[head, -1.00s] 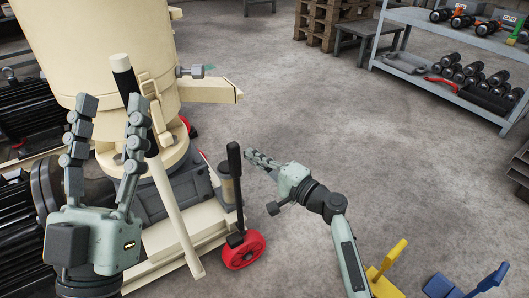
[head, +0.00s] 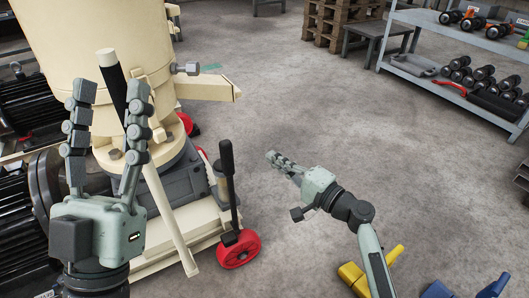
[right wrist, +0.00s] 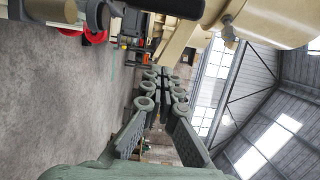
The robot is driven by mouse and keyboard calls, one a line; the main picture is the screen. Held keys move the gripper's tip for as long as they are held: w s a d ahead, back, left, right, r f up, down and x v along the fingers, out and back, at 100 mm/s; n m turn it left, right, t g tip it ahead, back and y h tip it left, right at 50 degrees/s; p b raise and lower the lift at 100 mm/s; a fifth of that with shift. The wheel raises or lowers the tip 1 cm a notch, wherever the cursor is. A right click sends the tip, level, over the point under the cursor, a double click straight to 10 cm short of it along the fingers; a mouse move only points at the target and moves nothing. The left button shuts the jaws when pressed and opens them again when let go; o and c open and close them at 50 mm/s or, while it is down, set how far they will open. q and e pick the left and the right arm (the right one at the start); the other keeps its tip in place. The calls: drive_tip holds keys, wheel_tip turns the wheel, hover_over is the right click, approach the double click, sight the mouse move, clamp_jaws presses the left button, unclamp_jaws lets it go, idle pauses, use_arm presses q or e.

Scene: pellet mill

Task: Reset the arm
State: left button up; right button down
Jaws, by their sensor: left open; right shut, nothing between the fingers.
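My left gripper (head: 108,92) is upright at the left of the head view, its two fingers spread apart with nothing held. A cream lever with a black grip (head: 112,80) shows behind and between its fingers; I cannot tell whether they touch. My right gripper (head: 270,156) is near the middle of the head view, over the open floor, with its fingers together and empty. In the right wrist view the right gripper's fingers (right wrist: 165,72) converge toward the tips with no object between them.
The cream pellet mill (head: 95,40) stands behind my left gripper. A red wheel (head: 238,248) and a black upright handle (head: 228,185) are at its base. Wooden pallets (head: 325,22) stand at the back. The middle floor is clear.

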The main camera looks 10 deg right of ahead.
drive_tip(key=v, duration=0.4)
drive_tip(key=shift+s+d, duration=0.2)
drive_tip(key=shift+s, duration=0.15)
